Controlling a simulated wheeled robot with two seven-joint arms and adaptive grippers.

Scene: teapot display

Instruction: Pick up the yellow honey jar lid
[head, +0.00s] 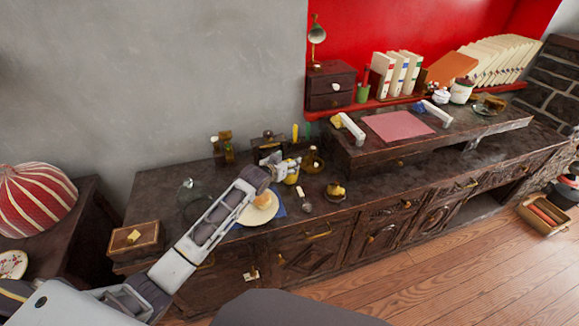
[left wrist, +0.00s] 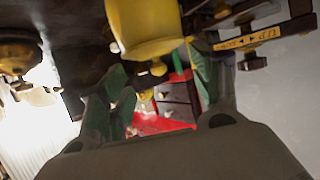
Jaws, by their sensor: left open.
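The yellow honey jar (head: 292,179) stands on the dark counter, partly hidden by my left gripper (head: 277,163). In the left wrist view, which looks upside down, the jar (left wrist: 138,18) is large and close. Its yellow lid (left wrist: 152,48) with a small round knob (left wrist: 158,68) points down in that picture. My left gripper (left wrist: 158,88) is open, with one green-tinted finger on each side of the space below the knob in that picture. I see nothing held between the fingers. Whether a finger touches the lid is unclear. My right gripper is not in view.
A plate with a round bread-like item (head: 262,201) lies under my left forearm on the counter. The raised shelf (head: 375,152) is further right. Bare counter lies in front of it.

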